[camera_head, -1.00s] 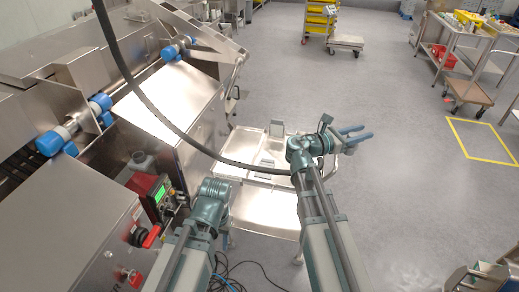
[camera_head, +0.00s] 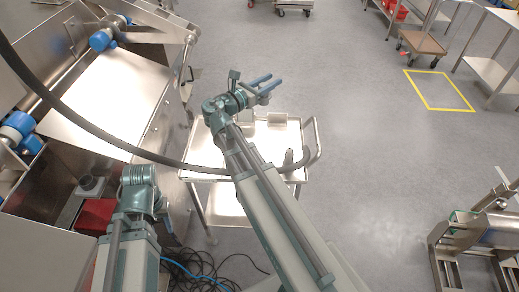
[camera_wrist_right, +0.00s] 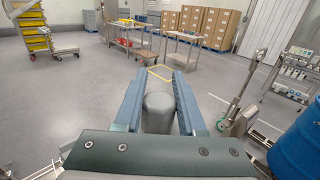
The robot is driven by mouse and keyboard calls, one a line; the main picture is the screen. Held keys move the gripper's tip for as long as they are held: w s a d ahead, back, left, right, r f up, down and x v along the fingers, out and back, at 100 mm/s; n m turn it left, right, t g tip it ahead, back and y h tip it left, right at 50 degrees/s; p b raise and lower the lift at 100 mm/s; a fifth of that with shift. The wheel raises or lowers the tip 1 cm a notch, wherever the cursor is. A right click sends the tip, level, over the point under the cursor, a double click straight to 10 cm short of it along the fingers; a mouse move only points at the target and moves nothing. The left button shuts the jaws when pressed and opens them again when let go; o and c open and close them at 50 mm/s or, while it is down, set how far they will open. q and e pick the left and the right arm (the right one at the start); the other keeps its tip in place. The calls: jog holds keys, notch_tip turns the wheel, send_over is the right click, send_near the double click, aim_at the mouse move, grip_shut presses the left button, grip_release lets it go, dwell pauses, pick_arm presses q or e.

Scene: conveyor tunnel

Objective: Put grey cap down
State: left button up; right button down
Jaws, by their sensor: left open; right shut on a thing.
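The grey cap (camera_wrist_right: 158,112) is a smooth, rounded grey piece between the two blue fingers of my right gripper (camera_wrist_right: 158,95) in the right wrist view. The right gripper is shut on it. In the head view the right gripper (camera_head: 265,88) is above the far edge of a steel cart (camera_head: 205,158), pointing away and to the right. The cap cannot be told apart from the fingers there. My left arm ends in a teal joint at the left of the head view. The left gripper's fingers are hidden.
Small grey pieces lie on the cart, one being a dark upright piece (camera_head: 289,157). A black hose (camera_head: 100,135) arcs across the cart's near side. A steel machine (camera_head: 110,95) stands left. The floor right of the cart is open, with a yellow square (camera_head: 440,90).

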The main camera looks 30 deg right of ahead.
jog(key=w+d+f+t+b, duration=0.1)
jog(key=w+f+b, duration=0.2)
jog(key=f+b, duration=0.5)
jog(key=w+f+n+t+y+b, duration=0.1)
jog(key=w+f+b, duration=0.2)
jog(key=f+b, duration=0.5)
jog(key=w+d+f+n+t+b, duration=0.1)
jog(key=w+f+b, duration=0.1)
jog(key=f+b, duration=0.6)
notch_tip(320, 180, down, 3)
jog(key=shift+w+d+r+t+b, duration=0.1)
jog(key=shift+w+d+t+b, duration=0.2)
jog(key=shift+w+b, duration=0.1)
jog(key=b, duration=1)
send_over(262, 151)
notch_tip(262, 151, down, 10)
jog(key=shift+s+f, duration=0.15)
jog(key=c, duration=0.9)
grip_release()
jog(key=o, duration=0.4)
